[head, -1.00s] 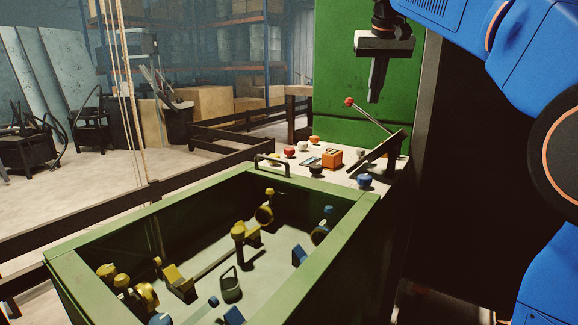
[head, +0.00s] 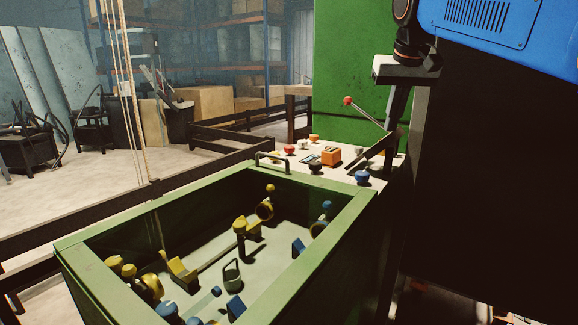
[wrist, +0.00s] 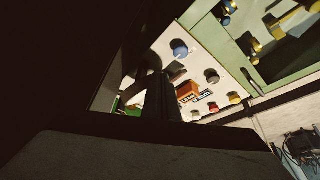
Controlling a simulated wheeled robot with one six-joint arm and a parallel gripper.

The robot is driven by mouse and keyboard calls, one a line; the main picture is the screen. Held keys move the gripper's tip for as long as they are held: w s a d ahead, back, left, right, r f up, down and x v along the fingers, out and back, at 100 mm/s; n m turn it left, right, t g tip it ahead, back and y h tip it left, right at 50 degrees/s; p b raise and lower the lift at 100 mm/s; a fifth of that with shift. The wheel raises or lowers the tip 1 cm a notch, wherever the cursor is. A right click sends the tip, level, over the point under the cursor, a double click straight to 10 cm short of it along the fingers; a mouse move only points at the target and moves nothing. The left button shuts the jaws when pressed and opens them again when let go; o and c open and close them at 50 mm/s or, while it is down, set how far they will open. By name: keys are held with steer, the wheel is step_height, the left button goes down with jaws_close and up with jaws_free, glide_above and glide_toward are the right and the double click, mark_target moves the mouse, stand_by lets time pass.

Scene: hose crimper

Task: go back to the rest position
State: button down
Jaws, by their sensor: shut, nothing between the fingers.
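My gripper (head: 395,112) is at the upper right of the head view, with its fingers pointing down. The fingers are shut with nothing between them. It hangs beside the right edge of the green machine panel (head: 355,80), in front of the dark area. In the wrist view the dark fingers (wrist: 158,98) stand close together over part of the control panel. The control panel (head: 335,172) carries several coloured knobs and an orange switch block (head: 331,156). It also shows in the wrist view (wrist: 222,95). A lever with a red knob (head: 347,101) rises behind the panel, left of my gripper.
A green open-topped bin (head: 95,240) stands in front, holding yellow and blue fittings and a small basket-like piece (head: 232,274). Dark rails (head: 75,227) run along the left. Shelves with cardboard boxes (head: 195,103) stand far behind. Open floor lies at the left.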

steer(key=s+d+f, duration=0.2)
steer(key=s+f, duration=1.3)
steer(key=f, duration=0.2)
steer(key=s+d+f, duration=0.2)
steer(key=s+f, duration=1.2)
steer(key=f, duration=0.3)
steer(key=shift+s+d+f, duration=0.25)
steer(key=shift+s+f, duration=0.15)
steer(key=c, duration=2.4)
jaws_free()
steer(key=shift+c, duration=0.2)
